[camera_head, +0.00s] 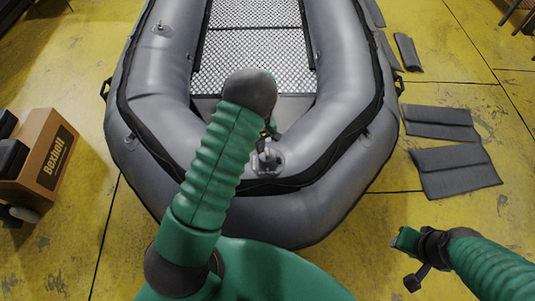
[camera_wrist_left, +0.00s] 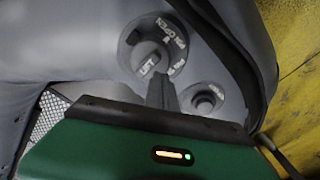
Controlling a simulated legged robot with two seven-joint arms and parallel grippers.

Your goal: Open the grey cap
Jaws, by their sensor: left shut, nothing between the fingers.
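The grey cap (camera_wrist_left: 150,52) is a round valve cap with a raised middle and white lettering, including "OPEN" and "LIFT", set in the boat's grey tube. It shows small near the bow in the head view (camera_head: 267,160). My left gripper (camera_wrist_left: 160,88) is shut and empty, with its dark fingertips at the cap's lower edge in the left wrist view. I cannot tell whether they touch it. In the head view my left arm hides most of that gripper. My right gripper (camera_head: 412,262) is at the lower right, away from the boat; its finger opening is unclear.
A smaller round valve (camera_wrist_left: 205,98) sits beside the cap. The grey inflatable boat (camera_head: 180,90) lies on a yellow floor (camera_head: 400,200). A cardboard box (camera_head: 48,150) stands at the left. Dark flat pads (camera_head: 455,172) lie at the right. Floor between boat and box is clear.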

